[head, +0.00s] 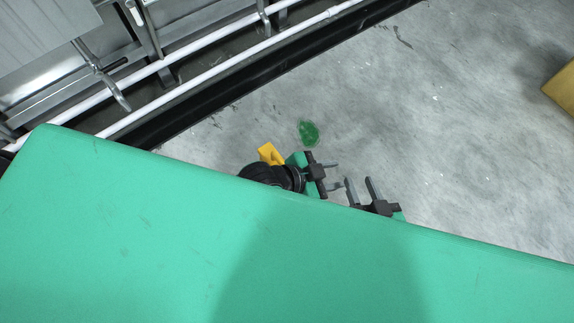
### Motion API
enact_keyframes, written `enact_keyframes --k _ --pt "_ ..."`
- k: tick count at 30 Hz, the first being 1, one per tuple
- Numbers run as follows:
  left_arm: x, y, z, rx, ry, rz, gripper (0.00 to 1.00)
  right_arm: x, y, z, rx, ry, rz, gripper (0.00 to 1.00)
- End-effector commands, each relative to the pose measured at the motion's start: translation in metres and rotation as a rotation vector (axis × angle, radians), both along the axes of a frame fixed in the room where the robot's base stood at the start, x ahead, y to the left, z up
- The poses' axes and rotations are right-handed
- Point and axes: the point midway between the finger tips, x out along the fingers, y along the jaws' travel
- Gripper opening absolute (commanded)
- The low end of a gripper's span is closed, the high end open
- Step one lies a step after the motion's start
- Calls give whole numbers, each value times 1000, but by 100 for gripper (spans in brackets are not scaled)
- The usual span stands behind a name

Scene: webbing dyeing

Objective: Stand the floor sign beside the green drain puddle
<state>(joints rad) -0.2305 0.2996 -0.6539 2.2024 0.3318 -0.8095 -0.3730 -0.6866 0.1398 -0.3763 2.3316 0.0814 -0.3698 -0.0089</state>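The green puddle (308,133) is a small dark green patch on the grey floor in the head view. A small yellow piece (268,153), which looks like the floor sign, is just left of and below the puddle. Its lower part is hidden behind my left arm, so I cannot tell whether it stands or lies. My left gripper (338,175) is right of the yellow piece and below the puddle, its fingers apart and pointing right, with nothing between them. My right gripper (359,182) is further right, its fingers apart and pointing up, also empty.
White pipes (225,65) and metal machinery (60,60) run along the upper left, with a dark edge (250,97) at the floor. A yellow block (564,88) is at the right edge. The grey floor (450,130) between is clear. A large green surface fills the lower part.

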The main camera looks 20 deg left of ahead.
Motion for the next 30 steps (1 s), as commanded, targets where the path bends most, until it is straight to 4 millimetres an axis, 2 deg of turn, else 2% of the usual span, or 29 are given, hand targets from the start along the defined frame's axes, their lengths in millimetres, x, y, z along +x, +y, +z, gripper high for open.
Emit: enact_keyframes --k 3,9,15,30 --pt "-6 20 10 -137 25 187 37 0 0 0 0 0 0 36" --pt "-16 65 22 -299 29 452 37 0 0 0 0 0 0 36" --pt "-25 95 29 -370 15 583 37 0 0 0 0 0 0 36" --pt "-26 99 30 -380 10 601 37 0 0 0 0 1 0 36"
